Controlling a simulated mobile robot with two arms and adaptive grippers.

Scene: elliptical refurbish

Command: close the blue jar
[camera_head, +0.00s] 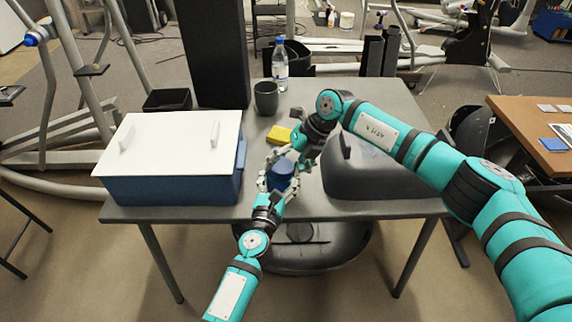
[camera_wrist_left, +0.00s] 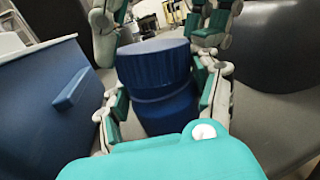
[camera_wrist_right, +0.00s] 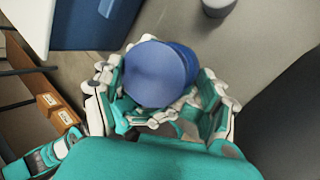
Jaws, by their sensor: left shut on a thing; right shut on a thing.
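The blue jar (camera_head: 281,180) stands near the front edge of the grey table, between my two grippers. In the left wrist view its body (camera_wrist_left: 170,112) is upright, with the wide blue lid (camera_wrist_left: 153,62) sitting on top. Whether the lid is fully seated cannot be told. My left gripper (camera_head: 272,180) is shut around the jar's body from the front. My right gripper (camera_head: 288,158) reaches in from behind and above, shut on the lid. In the right wrist view the lid (camera_wrist_right: 158,73) lies between its fingers, hiding much of the body.
A blue box (camera_head: 175,184) with a white lid (camera_head: 170,140) stands left of the jar. A dark domed object (camera_head: 375,170) is on the right. Behind are a yellow block (camera_head: 278,135), a grey mug (camera_head: 266,98), a water bottle (camera_head: 280,65) and a black tray (camera_head: 167,99).

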